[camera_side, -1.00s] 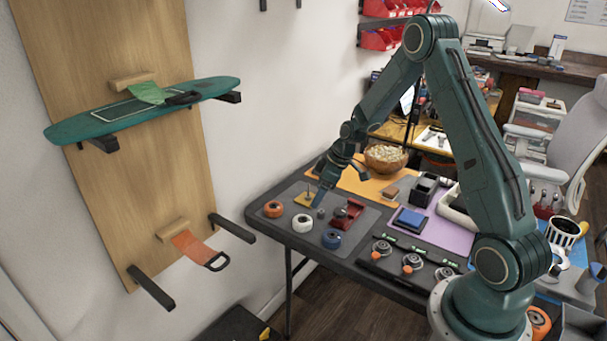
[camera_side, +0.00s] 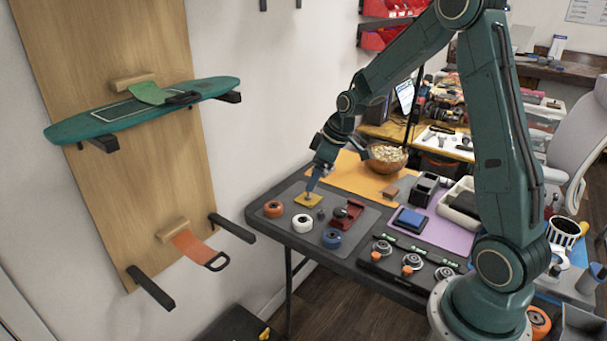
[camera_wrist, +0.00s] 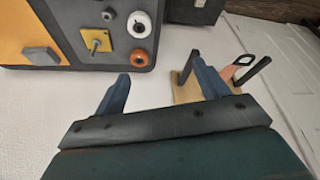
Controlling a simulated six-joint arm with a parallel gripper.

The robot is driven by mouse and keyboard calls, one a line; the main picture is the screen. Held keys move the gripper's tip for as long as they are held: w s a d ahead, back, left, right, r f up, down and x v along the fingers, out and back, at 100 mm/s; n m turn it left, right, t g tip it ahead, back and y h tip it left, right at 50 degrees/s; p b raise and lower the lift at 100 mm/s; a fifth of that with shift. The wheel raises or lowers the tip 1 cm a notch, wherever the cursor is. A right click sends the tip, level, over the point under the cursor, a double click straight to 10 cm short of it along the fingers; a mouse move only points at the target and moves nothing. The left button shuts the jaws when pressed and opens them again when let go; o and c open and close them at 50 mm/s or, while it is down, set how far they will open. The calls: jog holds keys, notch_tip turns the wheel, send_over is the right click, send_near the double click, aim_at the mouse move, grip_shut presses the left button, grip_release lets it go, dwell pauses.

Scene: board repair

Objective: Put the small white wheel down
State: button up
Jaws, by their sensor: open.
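The small white wheel (camera_side: 302,223) lies flat on the grey mat (camera_side: 287,237) at the near left of the table. In the wrist view the white wheel (camera_wrist: 139,24) shows near the top, beyond the fingers. My gripper (camera_side: 310,187) hangs above the back of the mat, over the yellow plate, apart from the wheel. In the wrist view my gripper (camera_wrist: 160,70) has its two blue fingers spread wide with nothing between them.
An orange wheel (camera_side: 273,209) and a blue wheel (camera_side: 331,238) lie on either side of the white one. A yellow plate with a peg (camera_wrist: 96,40) and a red tool (camera_side: 347,214) are close by. A wall board with a green deck (camera_side: 145,107) stands left.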

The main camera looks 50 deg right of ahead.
jog(key=s+a+r, duration=0.5)
jog(key=r, duration=0.3)
jog(key=s+a+r+m, duration=0.2)
jog(key=s+a+r, duration=0.2)
jog(key=s, duration=0.6)
jog(key=s+a+r+m+t+h, duration=0.1)
jog(key=s+a, duration=0.4)
jog(key=s, duration=0.5)
notch_tip(320, 180, up, 3)
jog(key=shift+s+f+m+t, duration=0.1)
jog(key=shift+s+m+t, duration=0.25)
jog(key=shift+m, duration=0.15)
